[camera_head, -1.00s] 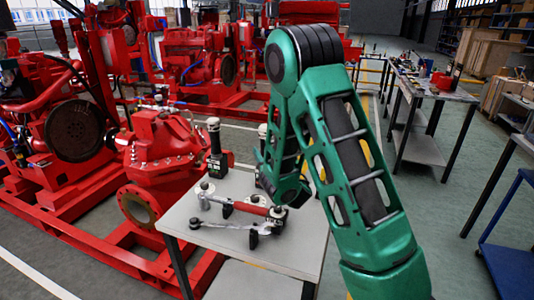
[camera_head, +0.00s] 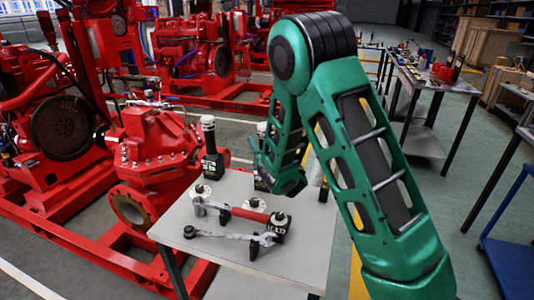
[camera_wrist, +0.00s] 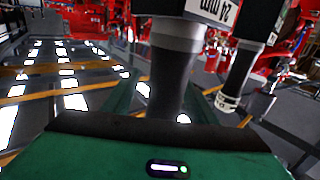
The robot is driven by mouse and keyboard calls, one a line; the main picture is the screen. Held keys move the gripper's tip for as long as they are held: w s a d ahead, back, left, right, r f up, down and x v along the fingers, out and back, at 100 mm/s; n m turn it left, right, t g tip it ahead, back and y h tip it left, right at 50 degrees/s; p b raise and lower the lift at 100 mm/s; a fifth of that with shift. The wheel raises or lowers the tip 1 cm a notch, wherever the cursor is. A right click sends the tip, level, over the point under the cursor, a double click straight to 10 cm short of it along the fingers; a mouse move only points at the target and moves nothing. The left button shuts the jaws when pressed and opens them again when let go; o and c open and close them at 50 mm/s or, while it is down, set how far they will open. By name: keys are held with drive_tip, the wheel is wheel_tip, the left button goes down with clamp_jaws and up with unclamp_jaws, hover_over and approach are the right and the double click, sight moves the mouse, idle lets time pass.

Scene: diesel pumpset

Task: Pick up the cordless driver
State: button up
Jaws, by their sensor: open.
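Two similar dark upright tools with silver-grey tops and white labels stand at the table's back edge; they look like cordless drivers. One driver (camera_head: 211,160) stands clear at the left. The other driver (camera_head: 261,181) is partly hidden by my green arm. In the wrist view, one dark tool with a grey collar and a "24 MM" label (camera_wrist: 207,12) is close in front of my gripper (camera_wrist: 165,97). A second labelled tool (camera_wrist: 238,75) is to its right. My gripper is open, its green fingers seemingly on either side of the nearer tool's dark neck; contact cannot be told.
The grey table (camera_head: 185,218) also holds a red-handled wrench (camera_head: 246,214) and a silver spanner (camera_head: 232,236). A red pump (camera_head: 155,150) stands close on the left. A second workbench (camera_head: 430,85) is at the right, with open floor between.

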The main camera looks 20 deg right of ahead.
drive_tip(key=shift+a, duration=0.15)
clamp_jaws()
drive_tip(key=shift+r, duration=0.15)
wheel_tip(320, 180, up, 18)
idle(0.6)
drive_tip(key=shift+a, duration=0.1)
